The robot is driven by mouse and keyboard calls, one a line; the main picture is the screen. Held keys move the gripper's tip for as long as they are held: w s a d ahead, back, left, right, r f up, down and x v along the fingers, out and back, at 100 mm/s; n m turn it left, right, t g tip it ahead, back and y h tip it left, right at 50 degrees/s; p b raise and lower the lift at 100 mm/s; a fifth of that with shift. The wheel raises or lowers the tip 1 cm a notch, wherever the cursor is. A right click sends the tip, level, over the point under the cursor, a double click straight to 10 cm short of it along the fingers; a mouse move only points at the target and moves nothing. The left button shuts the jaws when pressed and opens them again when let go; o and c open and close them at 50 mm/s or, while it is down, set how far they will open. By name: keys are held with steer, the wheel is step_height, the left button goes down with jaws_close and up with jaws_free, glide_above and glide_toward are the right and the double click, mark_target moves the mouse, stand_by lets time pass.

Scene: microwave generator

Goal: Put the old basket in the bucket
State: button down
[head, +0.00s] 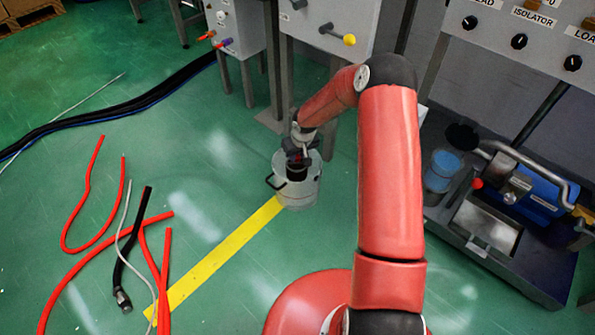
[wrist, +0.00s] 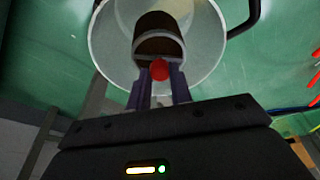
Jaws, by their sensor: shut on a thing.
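The bucket (head: 300,194) is a pale grey-white pail with a dark handle, standing upright on the floor at the end of the yellow line. My gripper (head: 301,155) is directly above its mouth, pointing down. The old basket (head: 296,172) is a small dark cylinder under my gripper, at the bucket's opening. In the wrist view the basket (wrist: 158,22) is brown and cylindrical, with a red knob (wrist: 160,70) between the fingers of my gripper (wrist: 163,82), which are shut on it. The bucket's rim (wrist: 208,58) surrounds the basket there. I cannot tell whether the basket touches the bucket's bottom.
Red hoses (head: 75,270) and a black hose (head: 128,260) lie on the floor at left. Cabinets on legs (head: 330,30) stand behind the bucket. A machine tray with a blue unit (head: 535,185) and a blue-topped container (head: 443,170) stands at right.

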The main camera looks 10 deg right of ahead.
mark_target(298, 165)
step_height(298, 165, down, 7)
steer(key=shift+f+b, duration=0.2)
steer(key=shift+b, duration=0.3)
steer(key=shift+f, duration=0.1)
steer(key=c, duration=1.3)
jaws_free()
steer(key=shift+o, duration=0.2)
